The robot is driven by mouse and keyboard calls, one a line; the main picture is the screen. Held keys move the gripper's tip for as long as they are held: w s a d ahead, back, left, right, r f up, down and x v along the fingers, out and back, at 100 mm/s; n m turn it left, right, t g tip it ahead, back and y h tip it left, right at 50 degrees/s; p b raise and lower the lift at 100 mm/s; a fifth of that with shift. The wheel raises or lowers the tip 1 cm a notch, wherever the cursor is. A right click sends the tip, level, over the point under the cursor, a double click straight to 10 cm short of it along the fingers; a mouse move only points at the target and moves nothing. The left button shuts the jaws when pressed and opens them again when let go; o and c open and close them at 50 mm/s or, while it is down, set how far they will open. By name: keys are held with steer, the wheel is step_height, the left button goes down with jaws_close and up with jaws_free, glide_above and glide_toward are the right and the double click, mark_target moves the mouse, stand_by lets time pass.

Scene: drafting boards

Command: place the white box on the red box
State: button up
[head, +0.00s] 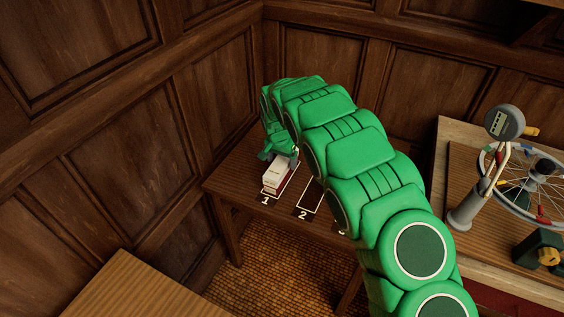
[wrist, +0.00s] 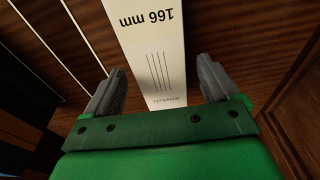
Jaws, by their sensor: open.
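The white box (head: 275,177) is at the spot marked 1 on the wooden table. The exact contact is too small to tell. My gripper (head: 284,153) is right above and behind the white box. In the wrist view the white box (wrist: 155,45), printed "166 mm", lies between the two grey fingers of my gripper (wrist: 160,82). The fingers are apart, with gaps to the box on both sides. The red box cannot be made out there.
The table (head: 236,180) has outlined spots marked 1 and 2; my arm covers part of its right side. Wood-panelled walls close in behind and left. At right, another table holds a spoked wheel (head: 527,178) and a grey stand with a gauge (head: 504,122).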

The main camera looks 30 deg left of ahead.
mark_target(279, 164)
step_height(279, 164, up, 10)
steer(key=s, duration=0.1)
steer(key=shift+s+r, duration=0.2)
steer(key=shift+s, duration=0.1)
steer(key=shift+o, duration=0.4)
